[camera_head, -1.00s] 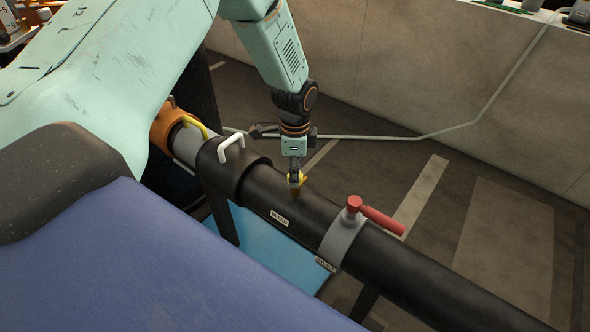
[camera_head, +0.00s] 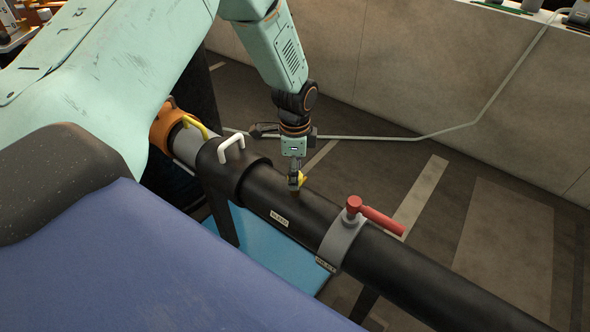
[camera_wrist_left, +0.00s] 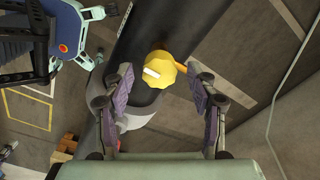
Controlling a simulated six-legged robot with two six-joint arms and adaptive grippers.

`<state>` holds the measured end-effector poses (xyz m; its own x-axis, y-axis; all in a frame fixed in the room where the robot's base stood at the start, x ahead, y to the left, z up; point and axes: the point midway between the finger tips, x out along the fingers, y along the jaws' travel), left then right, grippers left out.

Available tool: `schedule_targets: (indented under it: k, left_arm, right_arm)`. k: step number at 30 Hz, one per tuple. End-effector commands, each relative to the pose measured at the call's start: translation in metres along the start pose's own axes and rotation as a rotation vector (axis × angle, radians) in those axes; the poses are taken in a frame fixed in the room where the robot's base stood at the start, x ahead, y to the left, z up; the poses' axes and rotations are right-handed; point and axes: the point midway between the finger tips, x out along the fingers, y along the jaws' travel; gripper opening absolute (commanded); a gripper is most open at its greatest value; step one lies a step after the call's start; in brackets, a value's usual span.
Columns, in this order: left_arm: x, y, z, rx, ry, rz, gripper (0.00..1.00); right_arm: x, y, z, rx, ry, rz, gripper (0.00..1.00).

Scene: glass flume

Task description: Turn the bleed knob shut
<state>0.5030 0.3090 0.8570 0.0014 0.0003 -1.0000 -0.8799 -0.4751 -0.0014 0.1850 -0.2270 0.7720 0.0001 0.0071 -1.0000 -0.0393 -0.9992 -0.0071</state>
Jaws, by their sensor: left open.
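The bleed knob is a yellow, many-sided knob with a white mark on its face. It sits on the black pipe (camera_head: 390,262) near the label (camera_head: 279,219). In the wrist view the knob (camera_wrist_left: 160,68) lies between the two finger pads, with a gap on each side. My left gripper (camera_wrist_left: 162,88) is open around it and touches neither side as far as I can see. In the head view my left gripper (camera_head: 296,180) points down at the pipe and partly hides the knob (camera_head: 302,178). My right gripper is not in view.
A red lever handle (camera_head: 382,220) on a grey collar (camera_head: 342,240) stands along the pipe to the right. A white handle (camera_head: 231,147) and a yellow handle (camera_head: 195,126) are on the left part. A concrete wall (camera_head: 430,70) stands behind; open floor lies between it and the pipe.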

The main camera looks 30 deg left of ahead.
Motion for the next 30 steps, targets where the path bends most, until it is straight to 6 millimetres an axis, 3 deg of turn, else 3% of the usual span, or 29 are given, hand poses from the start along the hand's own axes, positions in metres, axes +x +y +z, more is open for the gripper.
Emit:
schedule_targets:
  k: [7,21,30]
  left_arm:
    - [-0.011,0.000,0.000,-0.001,0.001,-0.001,0.58]
    - [-0.100,-0.001,0.000,-0.001,0.002,-0.002,0.58]
    - [-0.120,0.000,0.000,0.000,0.000,0.000,0.58]
  right_arm:
    - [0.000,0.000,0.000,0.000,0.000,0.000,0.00]
    - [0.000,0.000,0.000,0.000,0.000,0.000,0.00]
    - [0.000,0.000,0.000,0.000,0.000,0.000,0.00]
